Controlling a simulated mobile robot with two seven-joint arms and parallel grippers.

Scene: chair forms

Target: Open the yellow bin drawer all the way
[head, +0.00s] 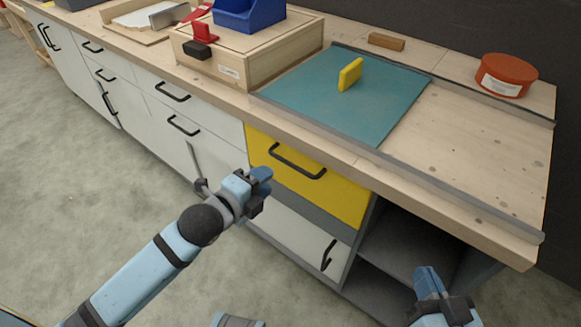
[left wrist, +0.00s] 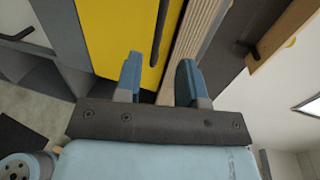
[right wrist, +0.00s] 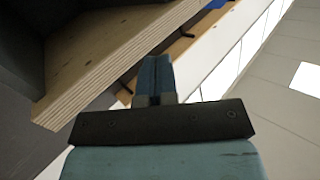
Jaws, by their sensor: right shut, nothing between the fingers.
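The yellow bin drawer (head: 325,192) is under the worktop, and its front looks flush with the cabinet. Its black bar handle (head: 298,163) runs along the upper part of the front. My left gripper (head: 262,180) is just in front of the drawer's left side, below and left of the handle. In the left wrist view the left gripper (left wrist: 160,72) is open, with the handle (left wrist: 159,32) ahead of the gap between its fingers, apart from them. The yellow front (left wrist: 118,32) also shows there. My right gripper (head: 428,280) is shut and empty, right of the drawer. It shows in the right wrist view (right wrist: 155,75).
The worktop (head: 480,160) overhangs the drawer. It bears a teal mat (head: 330,95) with a yellow block (head: 350,74), a red round tub (head: 507,75) and a wooden box (head: 270,60). White drawers (head: 215,112) are at left. An open shelf (head: 400,240) is at right.

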